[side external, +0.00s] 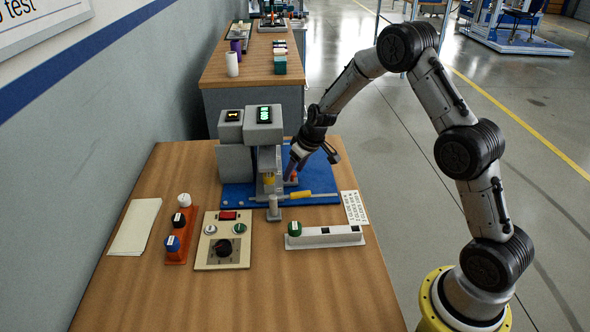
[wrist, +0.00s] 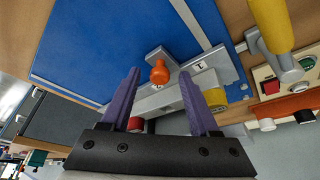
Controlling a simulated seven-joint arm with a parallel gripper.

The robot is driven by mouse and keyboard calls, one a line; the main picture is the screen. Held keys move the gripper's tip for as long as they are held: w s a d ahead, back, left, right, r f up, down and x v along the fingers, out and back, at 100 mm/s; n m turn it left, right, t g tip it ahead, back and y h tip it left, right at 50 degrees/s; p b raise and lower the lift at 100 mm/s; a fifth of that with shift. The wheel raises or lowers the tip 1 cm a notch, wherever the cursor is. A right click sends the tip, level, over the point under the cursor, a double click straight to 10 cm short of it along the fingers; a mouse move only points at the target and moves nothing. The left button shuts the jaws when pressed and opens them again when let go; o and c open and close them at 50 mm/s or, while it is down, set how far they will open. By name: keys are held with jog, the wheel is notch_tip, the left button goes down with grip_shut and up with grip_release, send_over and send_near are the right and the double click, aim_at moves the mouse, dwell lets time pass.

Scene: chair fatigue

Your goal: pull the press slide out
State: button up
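The grey press (side external: 264,130) stands on a blue mat (side external: 232,196) on the table, with a lit display on top. In the wrist view, an orange knob (wrist: 158,72) stands on a grey metal piece (wrist: 165,58) at the press base, which looks like the slide. My gripper (wrist: 159,82) has its two purple fingers apart, with the knob appearing between their tips. I cannot tell whether either finger touches it. In the side view my gripper (side external: 293,170) is low at the right of the press, and it largely hides the knob.
A yellow-handled lever (side external: 300,195) extends right in front of the press. A control box (side external: 222,256), an orange stamp rack (side external: 178,250), a paper stack (side external: 135,226), a white tray (side external: 325,241) and a text card (side external: 354,207) lie around. The table front is clear.

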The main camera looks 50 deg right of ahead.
grip_shut()
dwell(1.3)
